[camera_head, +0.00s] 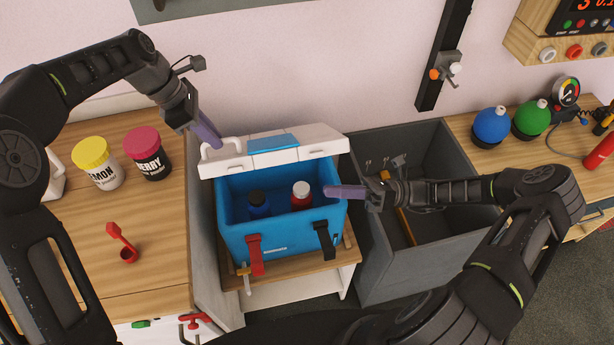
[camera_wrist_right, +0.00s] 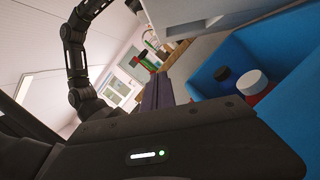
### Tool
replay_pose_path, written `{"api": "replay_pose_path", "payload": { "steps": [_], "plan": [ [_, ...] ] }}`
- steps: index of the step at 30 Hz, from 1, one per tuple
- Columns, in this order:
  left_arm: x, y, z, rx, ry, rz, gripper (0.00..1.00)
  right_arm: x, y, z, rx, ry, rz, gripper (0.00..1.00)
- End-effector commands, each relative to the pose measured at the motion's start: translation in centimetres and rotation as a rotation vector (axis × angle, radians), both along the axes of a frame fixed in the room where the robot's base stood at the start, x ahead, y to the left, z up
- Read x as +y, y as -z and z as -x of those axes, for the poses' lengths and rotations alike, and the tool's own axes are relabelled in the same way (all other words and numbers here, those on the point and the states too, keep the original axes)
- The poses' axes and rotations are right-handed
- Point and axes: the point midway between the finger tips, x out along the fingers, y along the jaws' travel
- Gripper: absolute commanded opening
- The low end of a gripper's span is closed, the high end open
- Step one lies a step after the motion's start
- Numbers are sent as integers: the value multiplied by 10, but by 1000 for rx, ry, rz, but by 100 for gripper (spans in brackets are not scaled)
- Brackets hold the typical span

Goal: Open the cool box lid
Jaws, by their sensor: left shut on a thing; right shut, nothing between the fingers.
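The blue cool box (camera_head: 270,238) stands on a small wooden stand, and its blue wall also shows in the right wrist view (camera_wrist_right: 295,125). Its white lid (camera_head: 232,165) is raised at the back edge, so the inside shows. My left gripper (camera_head: 211,136) is shut on the white lid handle (camera_head: 206,153) at the lid's left end; the exact grip is small in view. My right gripper (camera_head: 345,191) is shut and empty by the box's right rim. Its fingers show in the right wrist view (camera_wrist_right: 157,95).
Inside stand a dark-capped bottle (camera_head: 258,203) and a white-capped red bottle (camera_head: 301,194). A red latch (camera_head: 255,254) and a black latch (camera_head: 325,239) hang in front. A grey bin (camera_head: 373,270) stands close right, a wooden counter (camera_head: 150,225) with jars left.

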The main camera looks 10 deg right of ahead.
Motion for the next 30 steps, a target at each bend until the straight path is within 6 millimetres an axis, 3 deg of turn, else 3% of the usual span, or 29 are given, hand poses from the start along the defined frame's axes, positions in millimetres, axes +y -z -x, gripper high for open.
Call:
{"api": "replay_pose_path", "payload": {
  "steps": [8,19,24,30],
  "plan": [
    [4,5,-3,-6,-6,-7,0,28,-5,-3,0,-3,-3,0],
    [4,5,-3,-6,-6,-7,0,99,-19,-14,-1,-3,-2,0],
    [4,5,-3,-6,-6,-7,0,96,-40,-30,-2,0,1,0],
    [4,5,-3,-6,-6,-7,0,95,-50,-38,-1,0,1,0]
  ]
}}
